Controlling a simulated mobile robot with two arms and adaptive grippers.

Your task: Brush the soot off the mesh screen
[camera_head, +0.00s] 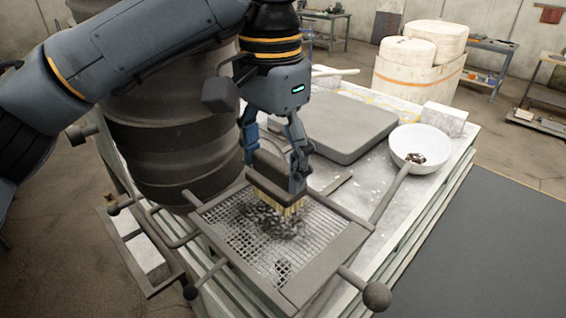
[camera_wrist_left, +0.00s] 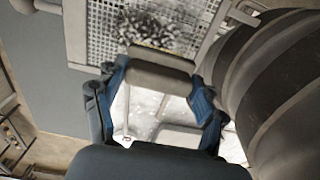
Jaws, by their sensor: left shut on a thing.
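The mesh screen (camera_head: 323,249) is a grey framed grid at the front of the table. Black soot (camera_head: 246,219) lies on its middle and far-left part, with a small dark patch near its front edge. My left gripper (camera_head: 275,160) is shut on a brush (camera_head: 276,200), a dark block with pale bristles. The bristles are at the mesh, over the sooty area; whether they touch it is hard to tell. In the left wrist view the brush back (camera_wrist_left: 160,72) lies between the fingers, with the sooty mesh (camera_wrist_left: 150,25) beyond. My right gripper is not in view.
A large dark ribbed barrel (camera_head: 165,130) stands close left of the screen. A grey slab (camera_head: 345,125) lies behind it on the table. A white bowl (camera_head: 420,142) with a ladle handle (camera_head: 388,195) is to the right. Ball-ended bars (camera_head: 376,296) stick out from the frame.

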